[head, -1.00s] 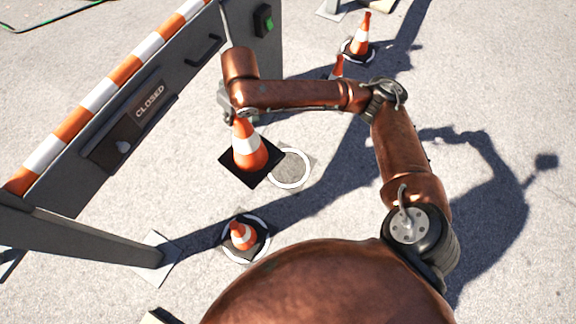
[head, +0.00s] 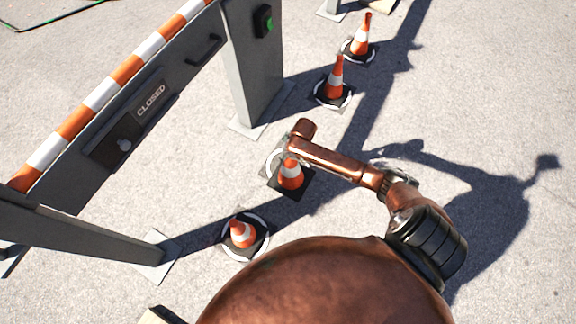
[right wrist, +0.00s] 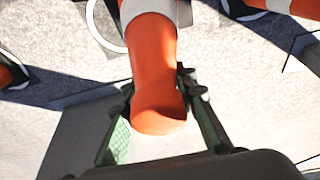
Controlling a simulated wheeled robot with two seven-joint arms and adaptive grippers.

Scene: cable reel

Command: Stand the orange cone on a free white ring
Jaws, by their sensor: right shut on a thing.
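The orange cone (head: 290,172) with a white band and black square base is held by my right gripper (head: 293,150), which is shut on its upper part. In the right wrist view the cone (right wrist: 155,60) sits between the fingers (right wrist: 157,84). A white ring (head: 268,160) shows just up and left of the cone's base, partly covered by cone and arm. It also shows left of the cone in the right wrist view (right wrist: 97,30). The cone's base is offset from the ring toward lower right. I cannot tell whether it touches the ground. My left gripper is out of view.
Other cones stand on rings: one in front (head: 242,234), two farther back (head: 336,78) and (head: 362,38). A grey barrier (head: 115,110) with a CLOSED sign and its post (head: 252,70) stand at left. Open pavement lies to the right.

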